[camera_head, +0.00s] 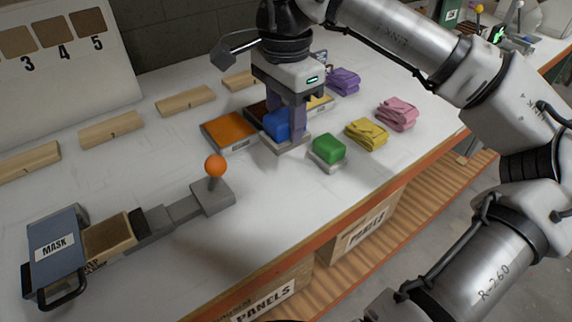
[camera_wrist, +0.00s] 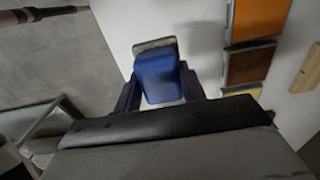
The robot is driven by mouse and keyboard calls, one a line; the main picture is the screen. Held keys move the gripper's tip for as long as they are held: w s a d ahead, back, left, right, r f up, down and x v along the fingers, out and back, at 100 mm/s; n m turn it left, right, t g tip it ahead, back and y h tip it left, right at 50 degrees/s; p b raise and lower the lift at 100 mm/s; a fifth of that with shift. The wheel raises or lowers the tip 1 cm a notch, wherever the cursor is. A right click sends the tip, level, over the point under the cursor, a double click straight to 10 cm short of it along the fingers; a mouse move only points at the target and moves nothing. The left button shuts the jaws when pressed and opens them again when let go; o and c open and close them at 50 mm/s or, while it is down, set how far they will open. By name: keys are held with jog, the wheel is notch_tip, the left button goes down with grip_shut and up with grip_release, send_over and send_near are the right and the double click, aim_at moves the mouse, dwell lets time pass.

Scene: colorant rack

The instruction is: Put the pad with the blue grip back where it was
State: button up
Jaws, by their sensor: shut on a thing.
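The pad with the blue grip (camera_head: 276,125) has a pale grey base (camera_head: 287,144). My gripper (camera_head: 285,128) points down and is shut on the blue grip, one finger on each side. In the wrist view the blue grip (camera_wrist: 160,78) sits between my fingers, with the pad's grey edge beyond it. The pad is upright over the white bench, just right of the orange tray (camera_head: 228,131); whether its base touches the bench I cannot tell. A similar pad with a green grip (camera_head: 328,148) stands close to its right on the bench.
A dark brown tray (camera_wrist: 248,65) and a yellow tray (camera_head: 320,103) are behind the pad. Yellow (camera_head: 366,134), pink (camera_head: 397,113) and purple (camera_head: 343,81) cloths lie to the right. An orange-knobbed lever (camera_head: 215,166) stands front left. Bare bench lies in front.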

notch_tip(320, 180, down, 11)
jog(key=shift+p, duration=0.35)
jog(key=shift+f, duration=0.15)
jog(key=o, duration=0.9)
jog(key=shift+r, duration=0.3)
notch_tip(320, 180, up, 12)
jog(key=shift+f+b, duration=0.1)
jog(key=shift+b, duration=0.55)
